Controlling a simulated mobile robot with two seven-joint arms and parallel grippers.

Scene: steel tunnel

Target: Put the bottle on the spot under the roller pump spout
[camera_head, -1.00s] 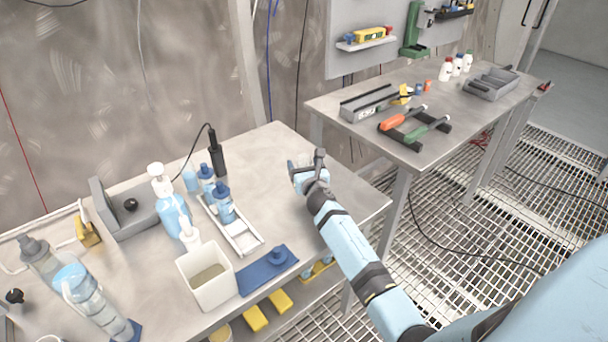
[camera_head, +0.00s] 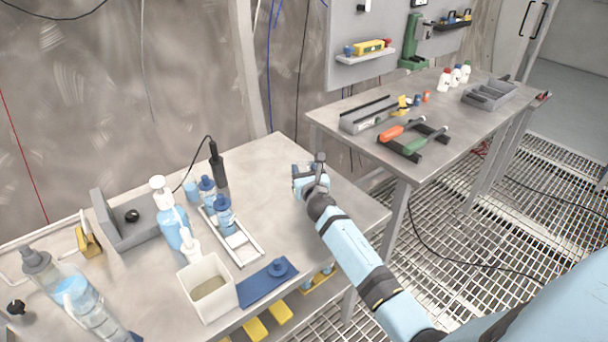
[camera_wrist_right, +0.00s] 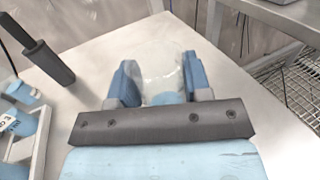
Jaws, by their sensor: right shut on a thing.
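My right gripper (camera_head: 310,178) is over the right part of the near steel table, its arm coming in from the lower right. In the right wrist view, its blue fingers (camera_wrist_right: 155,82) are shut on a clear, rounded object, seemingly the bottle (camera_wrist_right: 160,62). The fingers and palm hide part of it, and I cannot tell whether it touches the table. I cannot identify the roller pump, its spout or the spot for certain. A grey block with a black knob (camera_head: 122,222) stands at the table's back left. My left gripper is not in view.
Left of the gripper stand a white rack (camera_head: 247,252) with blue bottles, a pump bottle (camera_head: 168,225), a white bin (camera_head: 208,288), a blue mat (camera_head: 258,290) and a black corded tool (camera_head: 217,165). The tabletop (camera_head: 275,195) around the gripper is mostly clear. A second table (camera_head: 340,118) stands behind.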

